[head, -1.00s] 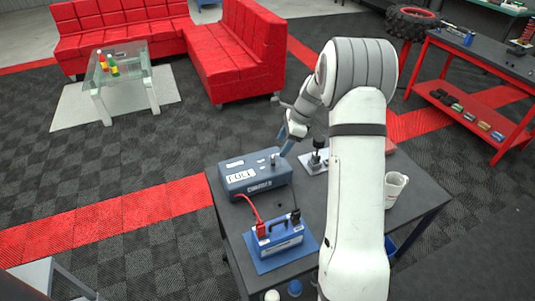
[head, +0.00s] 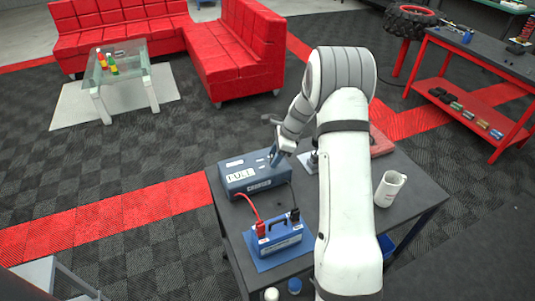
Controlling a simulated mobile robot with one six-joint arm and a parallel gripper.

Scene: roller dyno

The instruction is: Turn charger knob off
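The charger is a blue-grey box (head: 250,179) at the back left of the dark table, with a white display reading "FULL". Its knob is on the right part of its top, where my gripper (head: 274,158) now is, so the knob is mostly hidden. My gripper points down at that spot; its fingers are too small to tell whether they are open, shut or touching the knob. A blue battery (head: 277,236) stands in front of the charger, with a red clamp (head: 261,229) and a black clamp (head: 294,215) on its top.
The battery stands on a blue mat (head: 262,264). A white mug (head: 389,188) stands at the table's right, and a red object (head: 381,142) lies at the back right. A dark-handled item is partly hidden behind my arm.

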